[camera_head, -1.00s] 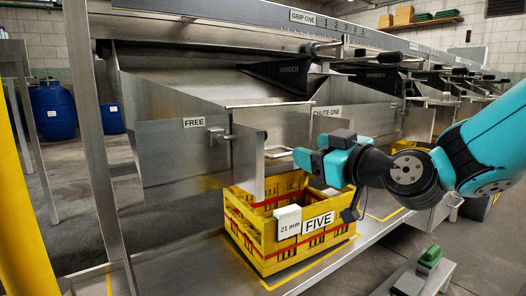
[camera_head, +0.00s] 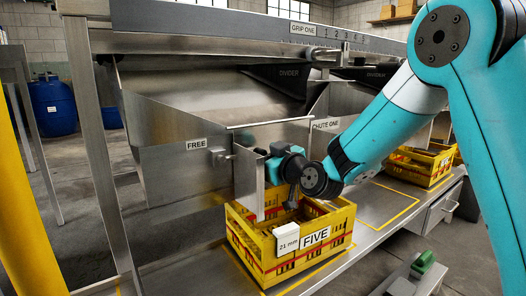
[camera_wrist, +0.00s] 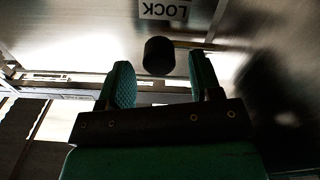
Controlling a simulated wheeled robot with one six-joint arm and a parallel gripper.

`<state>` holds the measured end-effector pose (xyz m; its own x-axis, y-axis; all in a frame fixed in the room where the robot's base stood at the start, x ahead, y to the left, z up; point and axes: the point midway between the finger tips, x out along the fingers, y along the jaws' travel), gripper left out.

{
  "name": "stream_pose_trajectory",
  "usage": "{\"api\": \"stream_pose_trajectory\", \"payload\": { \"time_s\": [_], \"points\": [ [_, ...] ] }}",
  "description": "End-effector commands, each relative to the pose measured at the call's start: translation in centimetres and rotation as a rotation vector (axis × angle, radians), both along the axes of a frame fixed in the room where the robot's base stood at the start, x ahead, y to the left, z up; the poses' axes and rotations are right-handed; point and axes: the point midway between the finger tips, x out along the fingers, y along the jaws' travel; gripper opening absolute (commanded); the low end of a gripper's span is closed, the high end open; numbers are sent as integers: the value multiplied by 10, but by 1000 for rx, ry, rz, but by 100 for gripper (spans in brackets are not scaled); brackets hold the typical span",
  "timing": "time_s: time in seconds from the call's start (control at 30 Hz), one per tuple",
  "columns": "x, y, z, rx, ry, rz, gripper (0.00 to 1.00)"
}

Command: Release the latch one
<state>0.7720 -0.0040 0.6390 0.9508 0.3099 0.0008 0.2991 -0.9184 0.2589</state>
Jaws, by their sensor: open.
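A round black knob (camera_wrist: 158,55) shows in the wrist view below an upside-down LOCK label (camera_wrist: 164,9); it appears to be the latch's handle. My gripper (camera_wrist: 160,68) is open, with one finger on each side of the knob at its tips; I cannot tell whether they touch it. In the head view my gripper (camera_head: 272,166) is at the chute front beside an upright metal plate (camera_head: 248,182), which hides its fingertips. The FREE label (camera_head: 196,145) is on the chute's left face, left of a small metal bracket (camera_head: 218,156). The knob is hidden in the head view.
A yellow crate (camera_head: 262,248) marked FIVE and 21 mm stands on the shelf (camera_head: 345,262) just below my gripper. Another yellow crate (camera_head: 425,165) is farther right. A green-topped block (camera_head: 424,262) is at the lower right. Blue barrels (camera_head: 52,103) stand behind on the left.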

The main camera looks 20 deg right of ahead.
Motion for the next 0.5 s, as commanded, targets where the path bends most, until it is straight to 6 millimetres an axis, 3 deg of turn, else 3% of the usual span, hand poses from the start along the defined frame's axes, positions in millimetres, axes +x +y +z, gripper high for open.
{"api": "stream_pose_trajectory", "payload": {
  "time_s": [0.2, 0.47, 0.5],
  "points": [
    [15, 5, 0, 1, 1, 0, 58],
    [16, 5, 0, 1, 1, -1, 58],
    [16, 5, 0, 1, 1, -1, 52]
  ]
}}
